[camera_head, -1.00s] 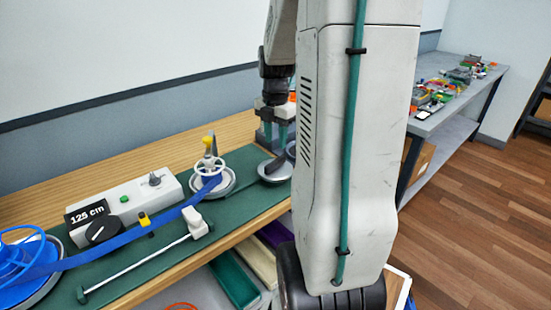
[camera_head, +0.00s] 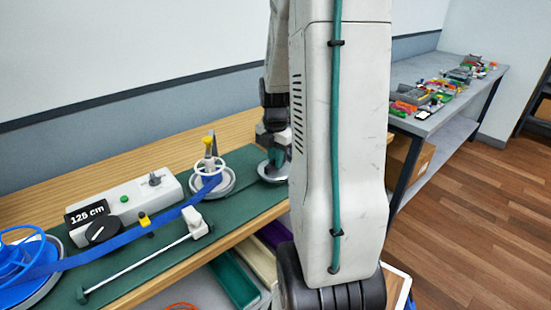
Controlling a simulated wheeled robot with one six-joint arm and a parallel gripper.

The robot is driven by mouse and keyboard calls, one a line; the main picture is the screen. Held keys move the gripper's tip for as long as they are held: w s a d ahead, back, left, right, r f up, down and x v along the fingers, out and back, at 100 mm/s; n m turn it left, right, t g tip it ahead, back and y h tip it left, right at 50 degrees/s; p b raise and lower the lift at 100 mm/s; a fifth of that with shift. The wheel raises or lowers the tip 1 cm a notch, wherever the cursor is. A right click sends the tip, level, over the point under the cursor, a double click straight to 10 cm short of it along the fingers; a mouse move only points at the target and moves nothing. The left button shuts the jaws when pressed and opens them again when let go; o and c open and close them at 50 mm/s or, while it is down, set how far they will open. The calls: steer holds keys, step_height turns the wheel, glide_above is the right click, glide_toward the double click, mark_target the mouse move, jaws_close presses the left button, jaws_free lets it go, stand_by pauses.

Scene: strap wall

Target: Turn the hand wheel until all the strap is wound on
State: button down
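The blue strap (camera_head: 120,240) runs from a blue reel (camera_head: 22,262) at the left edge to a small spool with a white hand wheel (camera_head: 209,167) and a yellow-topped post. The strap looks taut and flat. My gripper (camera_head: 272,165) is low over a round metal dish (camera_head: 270,172) to the right of the wheel, apart from the wheel. My arm hides part of the dish and of the gripper, so I cannot tell whether the fingers are open or shut.
A white box (camera_head: 135,197) with a "125 cm" display and black knob stands behind the strap. A white rod with a block (camera_head: 193,222) lies in front. A side table (camera_head: 430,115) with small parts stands at the right.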

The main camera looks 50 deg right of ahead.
steer(key=shift+m, duration=0.3)
steer(key=m, duration=0.3)
steer(key=shift+m, duration=0.8)
